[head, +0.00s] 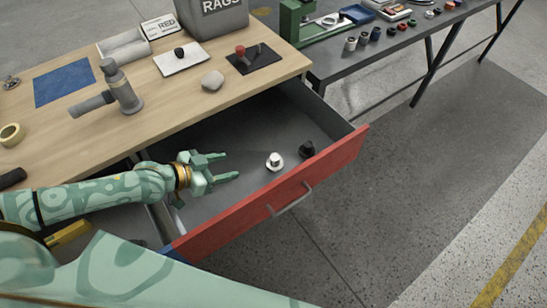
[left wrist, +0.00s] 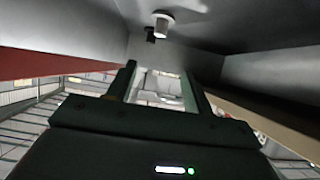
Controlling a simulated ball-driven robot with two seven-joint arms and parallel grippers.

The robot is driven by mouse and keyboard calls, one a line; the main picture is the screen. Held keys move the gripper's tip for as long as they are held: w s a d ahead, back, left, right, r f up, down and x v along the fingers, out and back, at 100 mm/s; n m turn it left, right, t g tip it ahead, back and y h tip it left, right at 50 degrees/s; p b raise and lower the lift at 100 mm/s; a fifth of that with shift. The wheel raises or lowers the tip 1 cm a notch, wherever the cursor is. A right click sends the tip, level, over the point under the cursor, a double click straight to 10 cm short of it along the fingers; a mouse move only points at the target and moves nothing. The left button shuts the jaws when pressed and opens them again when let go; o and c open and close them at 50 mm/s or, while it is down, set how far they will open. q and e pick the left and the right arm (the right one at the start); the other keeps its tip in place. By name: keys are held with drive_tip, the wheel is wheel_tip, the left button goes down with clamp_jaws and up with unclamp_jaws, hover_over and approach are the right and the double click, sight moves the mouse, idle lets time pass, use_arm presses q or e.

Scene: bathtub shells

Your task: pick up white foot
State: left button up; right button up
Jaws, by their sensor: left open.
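The white foot (head: 274,162) stands on the floor of the open drawer (head: 262,206). It is a small round piece with a wide white base and a narrower top. In the left wrist view the white foot (left wrist: 162,23) shows near the top, beyond the fingertips. A similar black foot (head: 307,149) is to its right in the head view; a small dark piece that looks like it (left wrist: 150,37) shows in the left wrist view. My left gripper (head: 230,166) is open and empty, over the drawer, left of the white foot and apart from it. My right gripper is not in view.
The red drawer front with a grey handle (head: 290,201) bounds the drawer at the near side. The wooden bench top (head: 170,108) lies behind, with a grey stone (head: 212,80) near its edge. A dark side bench (head: 375,55) holds small parts. The drawer floor around the feet is clear.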

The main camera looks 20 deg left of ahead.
use_arm(q)
drive_tip(key=f, duration=0.1)
drive_tip(key=b, duration=0.4)
approach(272, 158)
drive_tip(key=x, duration=0.3)
drive_tip(key=shift+w+a+f, duration=0.15)
drive_tip(key=shift+w+a, duration=0.05)
drive_tip(key=x, duration=0.3)
drive_tip(key=b+x, duration=0.1)
drive_tip(key=x, duration=0.1)
drive_tip(key=shift+d+f+b, duration=0.1)
drive_tip(key=shift+d+b, duration=0.2)
drive_tip(key=shift+d, duration=0.2)
drive_tip(key=shift+c, duration=0.9)
drive_tip(key=c, duration=0.9)
